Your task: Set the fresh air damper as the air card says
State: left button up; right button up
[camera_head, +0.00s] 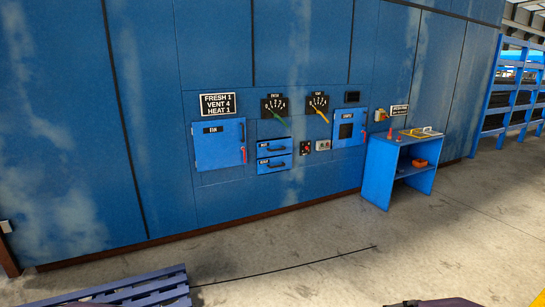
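The air card (217,105) is on the blue wall and reads FRESH 1, VENT 4, HEAT 1. To its right is a black dial plate (268,104), its small label looking like FRESH, with a scale whose numbers are too small to read. A green lever (281,118) on this dial slants down to the right; its exact setting cannot be told. Further right is a similar dial plate (316,101), apparently labelled VENT, with a yellow lever (322,115) slanting down to the right. Neither of my grippers shows in the view.
Below the dials are a door marked FAN (219,146), two drawers (274,154) and another small door (348,128). A blue stand (380,172) juts out at right. A blue pallet (135,291) lies lower left. The concrete floor (290,250) before the panel is clear.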

aim_at(275, 115)
jog(key=i, duration=3.35)
jog(key=i+z, duration=0.15)
jog(key=i, duration=0.5)
jog(key=i+j+z, duration=0.1)
jog(key=i, duration=0.5)
jog(key=i+j+z, duration=0.15)
jog(key=i, duration=0.5)
jog(key=j, duration=0.1)
